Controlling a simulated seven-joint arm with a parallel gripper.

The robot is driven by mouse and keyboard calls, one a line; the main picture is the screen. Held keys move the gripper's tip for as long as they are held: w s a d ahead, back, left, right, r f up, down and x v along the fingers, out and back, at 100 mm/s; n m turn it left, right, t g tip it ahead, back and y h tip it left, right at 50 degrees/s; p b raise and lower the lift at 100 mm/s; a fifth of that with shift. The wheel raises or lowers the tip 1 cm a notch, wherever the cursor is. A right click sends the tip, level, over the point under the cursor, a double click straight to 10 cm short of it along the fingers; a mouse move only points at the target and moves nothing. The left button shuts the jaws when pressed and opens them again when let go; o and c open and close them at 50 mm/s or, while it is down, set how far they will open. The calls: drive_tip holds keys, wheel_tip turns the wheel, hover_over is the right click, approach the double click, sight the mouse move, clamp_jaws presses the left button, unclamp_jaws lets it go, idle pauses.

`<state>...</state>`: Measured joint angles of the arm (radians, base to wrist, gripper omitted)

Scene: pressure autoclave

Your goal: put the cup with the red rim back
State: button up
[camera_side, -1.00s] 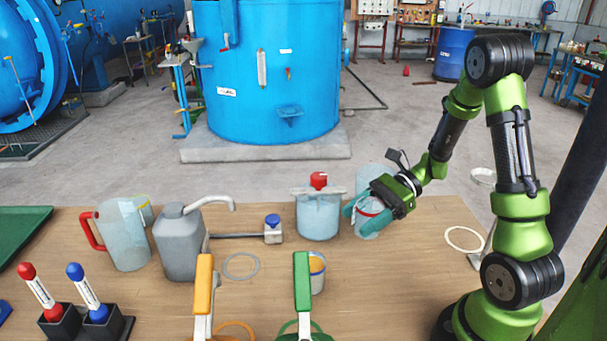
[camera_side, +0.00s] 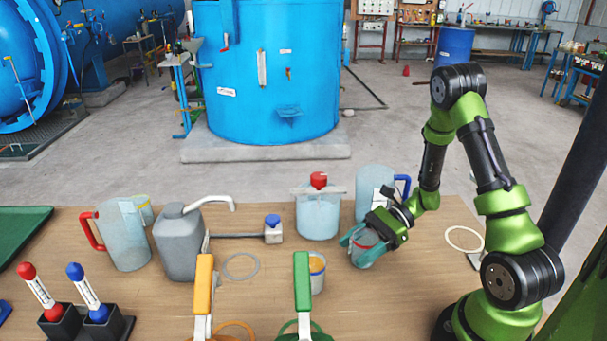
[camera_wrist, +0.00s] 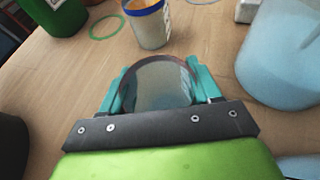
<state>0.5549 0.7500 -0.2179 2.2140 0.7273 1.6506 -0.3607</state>
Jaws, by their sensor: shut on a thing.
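My gripper (camera_side: 366,239) has its teal fingers shut around a clear cup (camera_side: 366,254) in the side view, right of the middle of the wooden table. A reddish rim band shows between the fingers. In the wrist view the cup (camera_wrist: 158,84) sits between both fingers (camera_wrist: 155,88), its rim dark brownish. The cup is close to the table top; I cannot tell whether it touches it. A white ring (camera_side: 464,238) lies on the table to the right of my gripper, and a grey ring (camera_side: 241,266) lies to the left.
A blue-handled jug (camera_side: 370,190) stands just behind my gripper. A red-capped container (camera_side: 318,214) is to its left. A small cup with orange contents (camera_side: 317,273) and a blue rim stands at front left, beside a green-handled tool (camera_side: 302,282). The table right of my gripper is mostly clear.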

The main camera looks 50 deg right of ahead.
sight(375, 235)
drive_tip(key=o, duration=1.2)
drive_tip(key=shift+f, duration=0.1)
drive_tip(key=shift+d+r, duration=0.1)
drive_tip(key=shift+r, duration=0.15)
drive_tip(key=v, duration=0.7)
drive_tip(key=shift+r+n+g, duration=0.3)
drive_tip(key=shift+r, duration=0.1)
drive_tip(key=s+a+r+n+t+h, duration=0.1)
drive_tip(key=s+a+r+n+h, duration=0.1)
drive_tip(key=a+r+n+h, duration=0.3)
drive_tip(key=s+a+r+n+t+h, duration=0.1)
drive_tip(key=a+r+n+h, duration=0.4)
drive_tip(key=a+r+n, duration=0.4)
drive_tip(key=shift+s+r+n+h, duration=0.3)
drive_tip(key=shift+s+r+n, duration=0.1)
drive_tip(key=shift+r+n, duration=1.75)
